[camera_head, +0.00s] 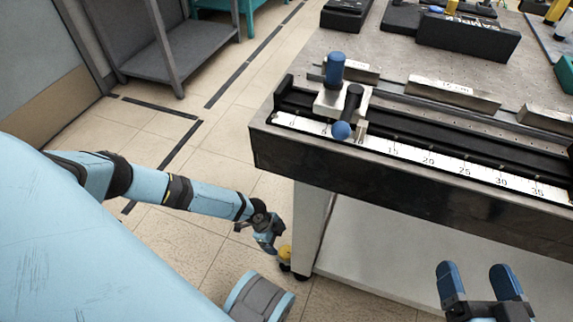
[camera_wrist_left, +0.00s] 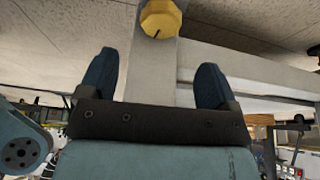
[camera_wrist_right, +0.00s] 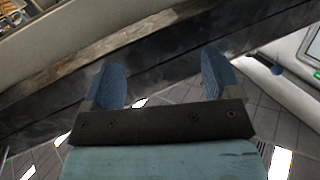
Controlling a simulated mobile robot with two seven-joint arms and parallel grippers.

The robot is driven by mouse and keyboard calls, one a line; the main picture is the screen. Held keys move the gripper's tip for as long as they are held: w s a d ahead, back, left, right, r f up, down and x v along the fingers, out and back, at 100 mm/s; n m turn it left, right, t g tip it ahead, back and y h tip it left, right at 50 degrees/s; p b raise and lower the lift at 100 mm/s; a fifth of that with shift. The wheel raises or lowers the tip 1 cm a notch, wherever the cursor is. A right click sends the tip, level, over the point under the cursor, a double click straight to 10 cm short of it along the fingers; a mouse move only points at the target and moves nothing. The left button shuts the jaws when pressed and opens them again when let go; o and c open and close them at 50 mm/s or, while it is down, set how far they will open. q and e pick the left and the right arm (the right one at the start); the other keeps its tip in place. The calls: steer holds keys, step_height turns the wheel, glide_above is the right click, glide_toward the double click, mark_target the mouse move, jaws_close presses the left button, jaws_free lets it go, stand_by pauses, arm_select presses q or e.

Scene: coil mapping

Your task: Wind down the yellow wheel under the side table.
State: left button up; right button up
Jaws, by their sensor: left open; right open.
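The yellow wheel (camera_head: 285,253) is low at the foot of the table's near-left leg (camera_head: 309,225), just above the floor. My left gripper (camera_head: 272,248) is beside it and partly hides it in the head view. In the left wrist view the wheel (camera_wrist_left: 160,18) shows as a yellow faceted knob ahead of the open fingers, roughly centred between them and apart from them. My left gripper's fingers (camera_wrist_left: 153,80) hold nothing. My right gripper (camera_head: 477,278) is open and empty in front of the table's near edge; its fingers (camera_wrist_right: 163,82) also show in the right wrist view.
The table (camera_head: 390,200) carries a ruled rail (camera_head: 430,160) and a clamp block with blue-knobbed handles (camera_head: 342,98). A lower white shelf (camera_head: 400,265) spans below. A grey shelf unit (camera_head: 190,50) stands at the back left. Tiled floor (camera_head: 235,150) is clear left of the table.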

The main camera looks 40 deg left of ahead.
mark_target(286, 252)
arm_select(q)
steer(key=b+x, duration=0.3)
steer(key=x, duration=0.4)
steer(key=shift+f, duration=0.1)
arm_select(e)
steer(key=n, duration=0.1)
steer(key=w+t, duration=0.1)
steer(key=w+d+n, duration=0.1)
steer(key=shift+w+r+n, duration=0.15)
steer(key=shift+r+n, duration=0.1)
steer(key=shift+n, duration=0.05)
arm_select(q)
steer(key=shift+w+d+f, duration=0.15)
steer(key=shift+d+f, duration=0.15)
steer(key=shift+f, duration=0.3)
arm_select(e)
steer(key=shift+w+d+r+n+t+y, duration=0.2)
steer(key=shift+r+n+t+y, duration=0.1)
steer(key=shift+r+y, duration=0.1)
steer(key=shift+d+r, duration=0.1)
steer(key=shift+r, duration=0.15)
